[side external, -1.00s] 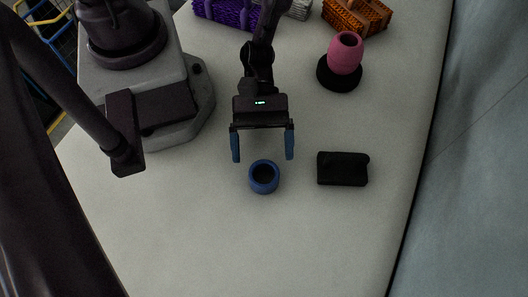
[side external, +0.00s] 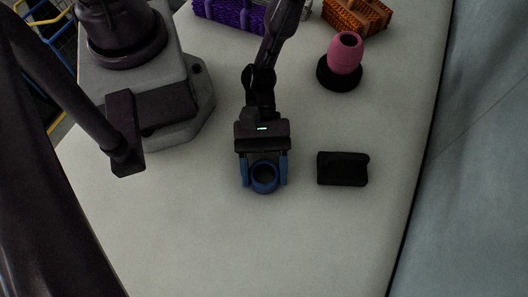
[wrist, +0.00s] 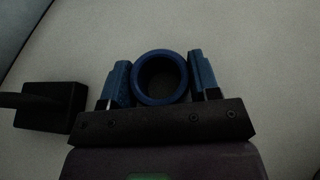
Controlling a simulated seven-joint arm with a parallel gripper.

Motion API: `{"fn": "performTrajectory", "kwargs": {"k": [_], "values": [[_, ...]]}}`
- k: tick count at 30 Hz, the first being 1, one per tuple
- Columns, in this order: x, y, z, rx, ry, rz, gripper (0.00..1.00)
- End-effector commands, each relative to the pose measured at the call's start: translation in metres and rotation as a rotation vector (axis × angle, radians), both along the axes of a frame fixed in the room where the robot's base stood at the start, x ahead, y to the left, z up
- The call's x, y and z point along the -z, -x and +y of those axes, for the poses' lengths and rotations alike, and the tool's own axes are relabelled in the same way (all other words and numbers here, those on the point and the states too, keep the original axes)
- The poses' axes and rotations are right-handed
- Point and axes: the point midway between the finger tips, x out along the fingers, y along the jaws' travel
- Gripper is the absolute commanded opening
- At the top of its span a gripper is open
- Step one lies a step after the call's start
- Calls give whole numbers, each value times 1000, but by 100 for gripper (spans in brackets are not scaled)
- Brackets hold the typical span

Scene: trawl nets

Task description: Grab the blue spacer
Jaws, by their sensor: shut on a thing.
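The blue spacer (side external: 265,190) is a short, thick ring with an open hole, upright on the pale table in the side view. My gripper (side external: 264,173) is lowered around it, with one blue finger on its left and one on its right, shut on it. In the wrist view the spacer (wrist: 160,99) sits between the two fingers of my gripper (wrist: 160,84). Its lower edge there is partly hidden by the gripper body.
A black block (side external: 342,169) lies to the right of my gripper. A pink, barrel-shaped piece (side external: 346,54) stands on a black round base (side external: 339,76) farther back. Purple (side external: 229,12) and orange (side external: 357,15) ribbed pieces lie at the back. The table front is clear.

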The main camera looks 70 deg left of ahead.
Motion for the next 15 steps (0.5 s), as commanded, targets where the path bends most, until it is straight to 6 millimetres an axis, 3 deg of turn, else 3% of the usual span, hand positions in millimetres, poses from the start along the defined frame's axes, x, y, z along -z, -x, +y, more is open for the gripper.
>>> {"fn": "performTrajectory", "kwargs": {"k": [8,15], "values": [[-11,0,0,-1,1,-1,33],[-51,-1,0,0,1,-5,33]]}}
